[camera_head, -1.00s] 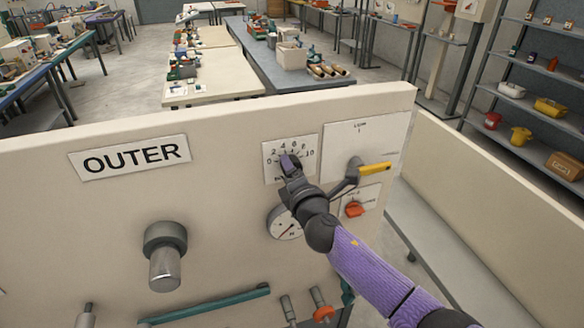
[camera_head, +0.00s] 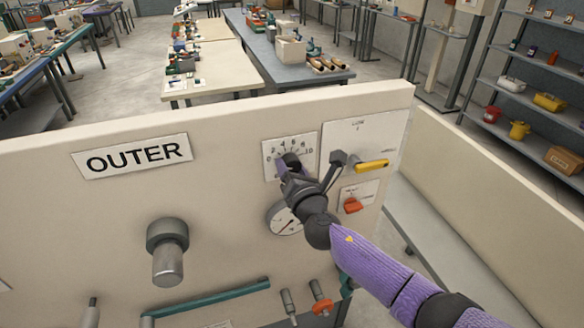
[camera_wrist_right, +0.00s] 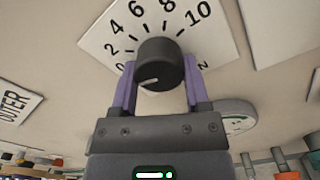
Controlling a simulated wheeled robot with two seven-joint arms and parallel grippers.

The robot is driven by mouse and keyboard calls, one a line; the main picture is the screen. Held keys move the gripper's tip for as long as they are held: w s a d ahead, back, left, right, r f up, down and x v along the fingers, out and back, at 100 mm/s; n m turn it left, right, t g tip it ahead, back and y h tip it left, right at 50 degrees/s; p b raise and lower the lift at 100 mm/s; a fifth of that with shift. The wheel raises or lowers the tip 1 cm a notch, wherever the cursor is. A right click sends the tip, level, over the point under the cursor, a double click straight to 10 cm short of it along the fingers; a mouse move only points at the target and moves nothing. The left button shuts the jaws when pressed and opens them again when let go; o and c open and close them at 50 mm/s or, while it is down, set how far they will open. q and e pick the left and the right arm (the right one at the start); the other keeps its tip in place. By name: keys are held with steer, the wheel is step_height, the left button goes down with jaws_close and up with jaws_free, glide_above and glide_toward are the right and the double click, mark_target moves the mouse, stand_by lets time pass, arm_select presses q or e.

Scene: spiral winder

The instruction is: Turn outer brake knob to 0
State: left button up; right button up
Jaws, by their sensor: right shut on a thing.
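The outer brake knob (camera_head: 291,160) is a dark round knob on a white dial plate numbered 0 to 10, right of the OUTER label (camera_head: 134,157). In the right wrist view the knob (camera_wrist_right: 157,66) sits between the two purple fingers of my right gripper (camera_wrist_right: 157,88), which is shut on it. Its white pointer line points to the lower left, toward the 0 side of the dial. In the head view my right gripper (camera_head: 286,168) covers the lower part of the dial. My left gripper is not in view.
A large grey cylinder knob (camera_head: 167,252) projects at the left.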

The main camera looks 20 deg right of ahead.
steer(key=shift+f, duration=0.1)
stand_by(0.3)
steer(key=o, duration=1.3)
steer(key=s, duration=0.5)
steer(key=s+p, duration=0.1)
steer(key=s, duration=0.4)
steer(key=shift+d, duration=0.2)
